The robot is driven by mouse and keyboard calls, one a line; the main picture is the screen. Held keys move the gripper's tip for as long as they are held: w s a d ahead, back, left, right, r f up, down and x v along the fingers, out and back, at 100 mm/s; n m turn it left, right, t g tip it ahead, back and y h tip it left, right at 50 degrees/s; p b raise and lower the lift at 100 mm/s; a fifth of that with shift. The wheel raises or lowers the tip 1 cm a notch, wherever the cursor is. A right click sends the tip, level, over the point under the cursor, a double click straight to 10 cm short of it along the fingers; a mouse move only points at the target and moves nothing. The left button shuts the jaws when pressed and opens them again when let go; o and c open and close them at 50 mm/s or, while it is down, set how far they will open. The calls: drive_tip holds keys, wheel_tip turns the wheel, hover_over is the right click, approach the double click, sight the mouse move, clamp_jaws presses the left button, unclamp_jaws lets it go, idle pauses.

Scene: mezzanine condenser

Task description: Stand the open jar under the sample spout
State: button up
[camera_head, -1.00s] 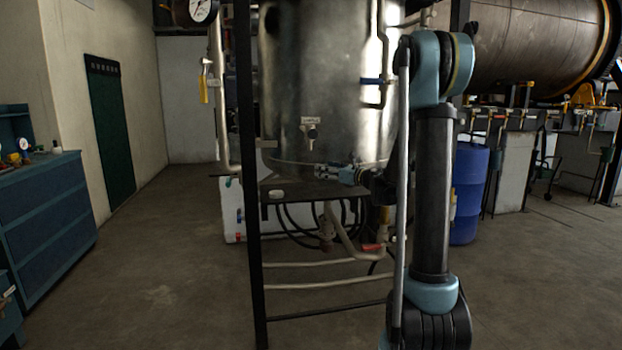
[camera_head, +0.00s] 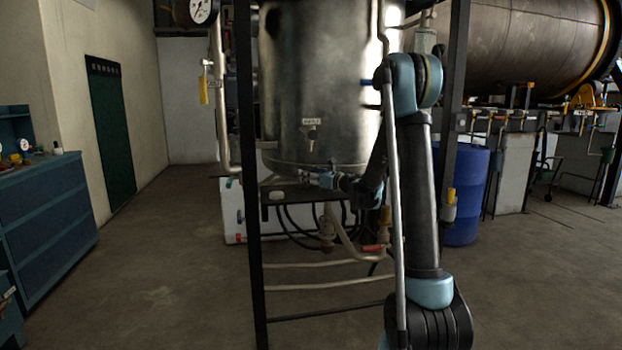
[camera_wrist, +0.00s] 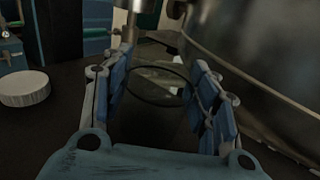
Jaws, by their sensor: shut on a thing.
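My gripper (camera_head: 312,178) is low in front of the big steel tank, just above the dark shelf. In the wrist view my gripper (camera_wrist: 158,78) has its two blue-padded fingers on either side of a clear open jar (camera_wrist: 160,105), shut on it. The jar shows mainly as a dark round rim; its lower part is hard to make out. In the head view the sample spout (camera_head: 311,140) hangs on the tank front under a small label, above my gripper. Whether the jar is directly below it or touches the shelf, I cannot tell.
A white round lid (camera_wrist: 24,88) lies on the dark shelf (camera_head: 300,190), also visible in the head view (camera_head: 277,195). The tank wall (camera_wrist: 255,50) is close to the right finger. A black frame post (camera_head: 247,200) stands left of the shelf. Pipes run below it.

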drive_tip(key=o, duration=1.3)
drive_tip(key=shift+f, duration=0.1)
drive_tip(key=shift+c, duration=0.2)
drive_tip(key=shift+s+d, duration=0.1)
drive_tip(key=v, duration=1.1)
drive_tip(key=shift+s+d, duration=0.25)
drive_tip(key=shift+d, duration=0.05)
drive_tip(key=s+d+f+n+g+h, duration=0.1)
drive_tip(key=s+f+n+g+h, duration=0.2)
drive_tip(key=s+n, duration=0.7)
drive_tip(key=s+d+f+n+g+h, duration=0.25)
drive_tip(key=s+n, duration=0.25)
drive_tip(key=s, duration=0.8)
drive_tip(key=s+d+f+n+g+h, duration=0.2)
drive_tip(key=s+d+f+n+h, duration=0.2)
drive_tip(key=s+d, duration=0.3)
drive_tip(key=s+d+f+n+g+h, duration=0.2)
drive_tip(key=s+d+f+n+h, duration=0.2)
drive_tip(key=s, duration=1.1)
drive_tip(key=d+f+n, duration=0.2)
drive_tip(key=d+n, duration=0.1)
drive_tip(key=d, duration=0.1)
drive_tip(key=shift+f, duration=0.35)
